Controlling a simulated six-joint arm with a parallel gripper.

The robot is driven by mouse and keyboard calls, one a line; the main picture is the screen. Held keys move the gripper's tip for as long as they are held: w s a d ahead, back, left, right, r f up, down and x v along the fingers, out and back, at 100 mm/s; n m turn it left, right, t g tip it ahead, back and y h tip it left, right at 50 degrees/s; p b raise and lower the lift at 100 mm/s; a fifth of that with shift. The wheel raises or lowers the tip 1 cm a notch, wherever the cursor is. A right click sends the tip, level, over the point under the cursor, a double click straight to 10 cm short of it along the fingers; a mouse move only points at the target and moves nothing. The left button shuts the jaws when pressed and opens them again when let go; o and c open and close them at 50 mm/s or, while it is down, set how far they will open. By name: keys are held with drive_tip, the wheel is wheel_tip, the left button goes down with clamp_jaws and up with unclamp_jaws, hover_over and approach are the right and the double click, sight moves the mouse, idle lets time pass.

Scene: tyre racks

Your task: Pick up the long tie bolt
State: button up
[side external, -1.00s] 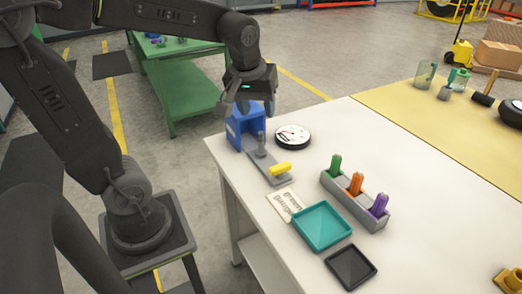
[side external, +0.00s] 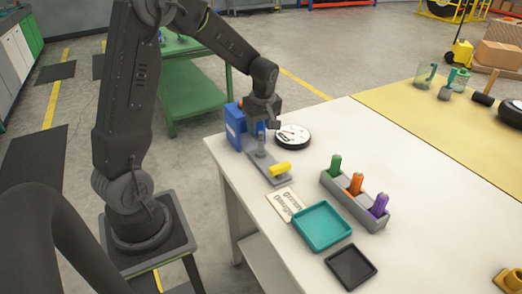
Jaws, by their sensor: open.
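I cannot pick out the long tie bolt for certain. The closest match is a slim grey upright post (side external: 261,143) on a grey base plate (side external: 275,177) near the table's left corner; it is too small to tell what it is. My gripper (side external: 263,125) points down right over the top of this post, beside the blue box. It is open, and its fingers hide the post's upper end. I cannot tell whether they touch it.
The blue box (side external: 234,126) stands left of my gripper and a round white dial (side external: 292,134) lies to its right. A yellow handle (side external: 280,169) sits on the plate. A grey rack (side external: 340,205) of coloured-handled pieces, a teal tray (side external: 322,245) and a black tray (side external: 351,285) are nearer.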

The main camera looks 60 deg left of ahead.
sight(261, 132)
drive_tip(key=shift+w+a+f, duration=0.1)
drive_tip(key=shift+a+f, duration=0.05)
drive_tip(key=shift+f, duration=0.85)
drive_tip(key=shift+w+a+f, duration=0.1)
drive_tip(key=shift+a+f, duration=0.05)
drive_tip(key=shift+f, duration=0.85)
drive_tip(key=shift+w+a+f, duration=0.1)
drive_tip(key=shift+a+f, duration=0.05)
drive_tip(key=shift+f, duration=0.85)
drive_tip(key=shift+c, duration=0.2)
clamp_jaws()
